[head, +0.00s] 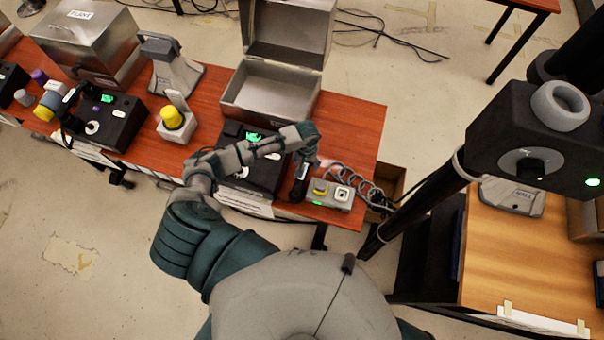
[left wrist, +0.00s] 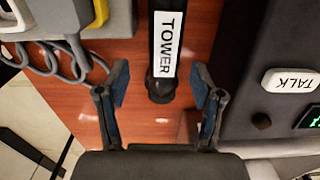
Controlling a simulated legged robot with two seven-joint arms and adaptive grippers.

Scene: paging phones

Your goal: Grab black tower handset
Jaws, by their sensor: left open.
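The black tower handset (left wrist: 162,88) lies on the red-brown table in the left wrist view, with a white label reading TOWER. My left gripper (left wrist: 162,88) is open, with one blue-padded finger on each side of the handset's lower end and a gap to both. In the head view the handset (head: 300,182) shows as a dark bar beside the phone base (head: 262,178), partly hidden by my left gripper (head: 312,150). My right gripper is not in view.
A grey box with a yellow button (head: 330,192) and coiled cord sits right of the handset. An open metal box (head: 270,90) stands behind. The black phone base with a white TALK button (left wrist: 290,80) is close on the other side. A black post with a camera-like unit (head: 530,140) stands right.

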